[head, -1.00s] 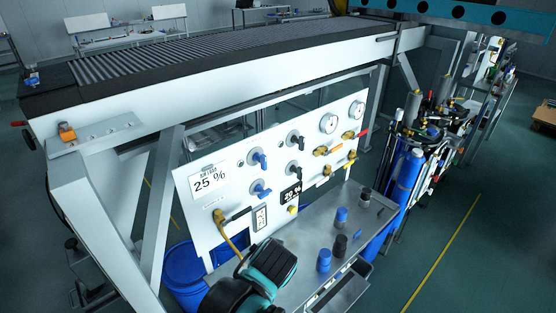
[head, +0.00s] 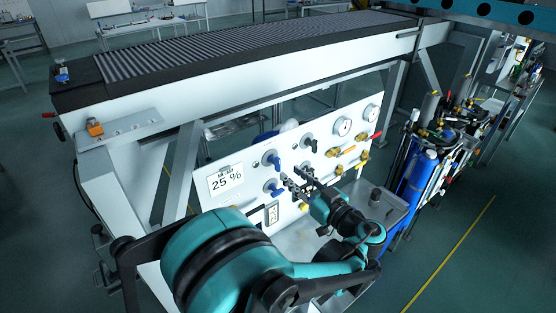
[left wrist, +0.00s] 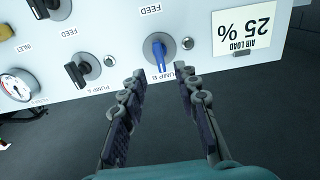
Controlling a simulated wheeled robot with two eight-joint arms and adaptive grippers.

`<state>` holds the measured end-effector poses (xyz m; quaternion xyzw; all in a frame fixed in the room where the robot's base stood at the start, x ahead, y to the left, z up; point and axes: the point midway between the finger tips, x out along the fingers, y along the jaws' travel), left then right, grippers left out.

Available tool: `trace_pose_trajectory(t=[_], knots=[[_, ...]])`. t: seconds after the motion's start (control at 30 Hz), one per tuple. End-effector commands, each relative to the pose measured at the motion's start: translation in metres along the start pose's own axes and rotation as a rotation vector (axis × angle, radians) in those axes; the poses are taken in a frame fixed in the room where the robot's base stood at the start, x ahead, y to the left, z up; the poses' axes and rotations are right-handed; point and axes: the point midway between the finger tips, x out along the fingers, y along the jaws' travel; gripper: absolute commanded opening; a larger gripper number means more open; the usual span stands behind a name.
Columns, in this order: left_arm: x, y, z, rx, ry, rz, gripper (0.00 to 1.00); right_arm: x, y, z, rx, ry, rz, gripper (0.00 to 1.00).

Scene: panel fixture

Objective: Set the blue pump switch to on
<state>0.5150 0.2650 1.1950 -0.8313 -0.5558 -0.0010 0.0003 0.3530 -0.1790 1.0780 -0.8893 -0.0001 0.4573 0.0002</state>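The blue pump switch (head: 275,161) is on the upper row of the white panel, right of the 25 % sign. In the left wrist view, where the panel appears upside down, its blue handle (left wrist: 160,54) sits on a grey round base labelled as a pump, handle pointing down in the picture. My left gripper (head: 294,177) is in front of the panel, low and right of this switch in the head view. In the left wrist view its two fingers (left wrist: 160,78) are spread and empty, with the switch just beyond the gap between their tips. My right gripper is not in view.
A second blue-handled switch (head: 275,189) sits below. A black-handled pump switch (left wrist: 83,70) and a gauge (left wrist: 16,84) are alongside. Yellow and red valve handles (head: 348,150) are farther right. A metal shelf (head: 392,208) juts out below the panel.

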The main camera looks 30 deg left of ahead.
Motion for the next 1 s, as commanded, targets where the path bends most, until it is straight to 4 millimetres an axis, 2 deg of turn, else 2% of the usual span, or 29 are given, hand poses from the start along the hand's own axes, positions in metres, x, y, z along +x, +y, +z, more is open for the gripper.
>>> trace_pose_trajectory(t=[0.4,0.57,0.8,0.83,0.93,1.0], knots=[[0.063,-0.001,0.002,0.000,-0.001,-0.002,0.31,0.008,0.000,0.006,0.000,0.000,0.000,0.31],[0.073,-0.001,0.001,0.000,-0.001,0.000,0.31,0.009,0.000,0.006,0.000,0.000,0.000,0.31],[0.074,0.000,0.001,0.001,-0.001,0.001,0.31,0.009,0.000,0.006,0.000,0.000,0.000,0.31],[0.074,0.000,0.001,0.001,-0.001,0.001,0.28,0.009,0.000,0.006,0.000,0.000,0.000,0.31],[0.074,0.000,0.001,0.001,-0.001,0.001,0.02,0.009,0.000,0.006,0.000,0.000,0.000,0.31],[0.074,0.000,0.001,0.001,-0.001,0.001,0.00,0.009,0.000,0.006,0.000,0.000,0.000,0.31]])
